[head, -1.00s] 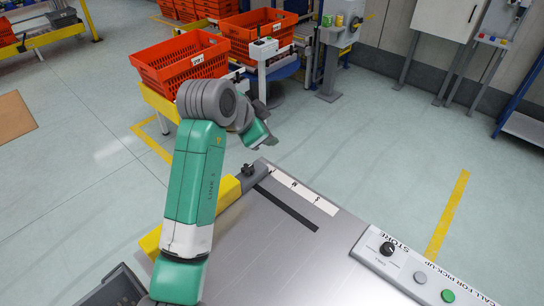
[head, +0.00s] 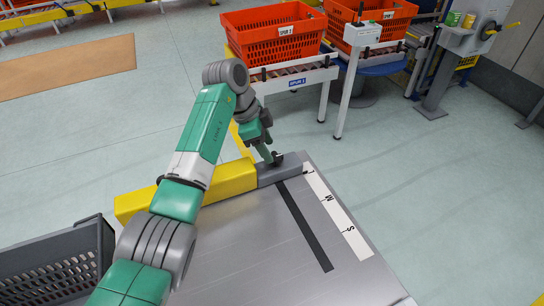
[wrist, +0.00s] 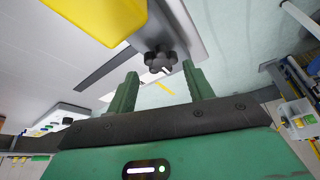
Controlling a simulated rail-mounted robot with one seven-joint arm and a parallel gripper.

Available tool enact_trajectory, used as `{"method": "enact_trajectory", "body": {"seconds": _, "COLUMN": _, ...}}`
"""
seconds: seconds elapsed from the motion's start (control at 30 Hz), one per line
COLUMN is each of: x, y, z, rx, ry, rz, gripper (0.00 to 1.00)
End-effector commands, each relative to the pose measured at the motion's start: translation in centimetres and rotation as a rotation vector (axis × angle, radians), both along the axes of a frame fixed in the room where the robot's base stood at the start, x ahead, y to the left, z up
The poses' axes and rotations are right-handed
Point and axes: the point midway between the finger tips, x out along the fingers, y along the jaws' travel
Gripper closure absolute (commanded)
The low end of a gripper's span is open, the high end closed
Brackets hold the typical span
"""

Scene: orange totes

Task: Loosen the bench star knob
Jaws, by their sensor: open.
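The dark star knob (wrist: 160,60) sits on a grey block at the bench's far corner, at the end of a yellow bar (head: 190,191). In the head view the knob (head: 278,157) is small and partly hidden by my gripper. My gripper (wrist: 159,70) is open, with its two green fingers pointing at the knob. In the wrist view the knob shows between and just beyond the fingertips, with no clear contact. In the head view my gripper (head: 268,154) is right beside the knob.
The grey bench top (head: 250,245) has a dark slot (head: 304,225) and a white scale strip (head: 337,213). A grey crate (head: 55,262) stands at the left. Orange totes (head: 275,35) stand on a roller conveyor behind. The bench top is otherwise clear.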

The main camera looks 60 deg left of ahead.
Motion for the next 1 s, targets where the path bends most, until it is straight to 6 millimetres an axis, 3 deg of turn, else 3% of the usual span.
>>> {"method": "enact_trajectory", "body": {"seconds": 0.03, "x": 0.4, "y": -0.2, "z": -1.6, "rx": -0.001, "ry": 0.002, "rz": -0.001, "gripper": 0.48}}
{"method": "enact_trajectory", "body": {"seconds": 0.2, "x": 1.1, "y": -0.5, "z": -3.1, "rx": 0.0, "ry": 0.0, "rz": 0.001, "gripper": 0.48}}
{"method": "enact_trajectory", "body": {"seconds": 0.4, "x": 1.1, "y": -0.5, "z": -3.0, "rx": 0.0, "ry": 0.0, "rz": 0.001, "gripper": 0.48}}
{"method": "enact_trajectory", "body": {"seconds": 0.57, "x": 1.1, "y": -0.5, "z": -3.0, "rx": 0.0, "ry": 0.0, "rz": 0.001, "gripper": 0.79}}
{"method": "enact_trajectory", "body": {"seconds": 1.0, "x": 1.1, "y": -0.7, "z": -2.1, "rx": -0.001, "ry": 0.001, "rz": 0.09, "gripper": 0.79}}
